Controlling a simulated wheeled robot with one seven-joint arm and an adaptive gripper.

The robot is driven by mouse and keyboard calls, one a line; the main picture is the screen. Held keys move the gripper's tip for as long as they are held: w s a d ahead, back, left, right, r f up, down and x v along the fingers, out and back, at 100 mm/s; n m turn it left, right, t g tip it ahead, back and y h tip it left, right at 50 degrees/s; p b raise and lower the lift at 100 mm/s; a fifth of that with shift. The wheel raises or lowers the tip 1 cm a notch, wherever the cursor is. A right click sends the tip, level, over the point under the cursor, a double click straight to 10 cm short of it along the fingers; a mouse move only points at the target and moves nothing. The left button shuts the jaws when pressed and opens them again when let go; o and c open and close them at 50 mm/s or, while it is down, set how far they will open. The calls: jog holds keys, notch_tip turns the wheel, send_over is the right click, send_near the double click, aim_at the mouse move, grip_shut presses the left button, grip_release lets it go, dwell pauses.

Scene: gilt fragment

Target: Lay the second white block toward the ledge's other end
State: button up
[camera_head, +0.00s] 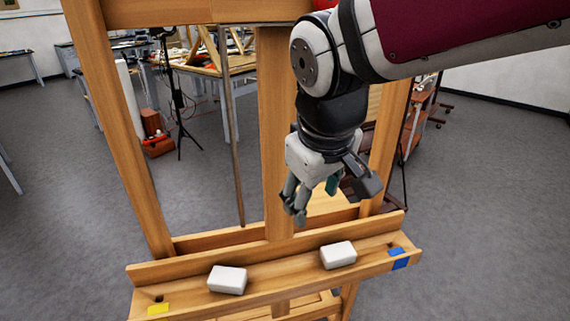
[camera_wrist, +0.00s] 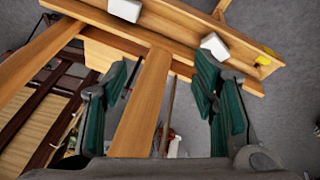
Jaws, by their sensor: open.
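Two white blocks lie apart on the wooden easel's ledge (camera_head: 190,291). The left block (camera_head: 228,280) is left of the ledge's middle, on the side of the yellow mark (camera_head: 158,309). The right block (camera_head: 338,255) is nearer the blue mark (camera_head: 399,263). In the wrist view, the block nearer the yellow mark (camera_wrist: 264,60) is at the upper right (camera_wrist: 215,45), and the other block (camera_wrist: 125,9) is at the top. My gripper (camera_head: 325,200) is open and empty, above and behind the ledge, touching neither block.
The easel's upright centre post (camera_head: 278,130) stands close beside my gripper, and a thin rod (camera_head: 232,140) leans to its left. Side legs (camera_head: 120,130) flank the space. The ledge between the two blocks is clear. Tables and a tripod (camera_head: 178,95) stand farther back.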

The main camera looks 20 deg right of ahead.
jog(key=s+d+r+m+t+y, duration=0.1)
jog(key=s+d+r+m, duration=0.1)
jog(key=s, duration=0.6)
jog(key=shift+s+d+r+m+t, duration=0.15)
jog(key=shift+d+r+m+t, duration=0.2)
jog(key=shift+m, duration=0.55)
jog(key=shift+a+f, duration=0.1)
jog(key=shift+f, duration=0.05)
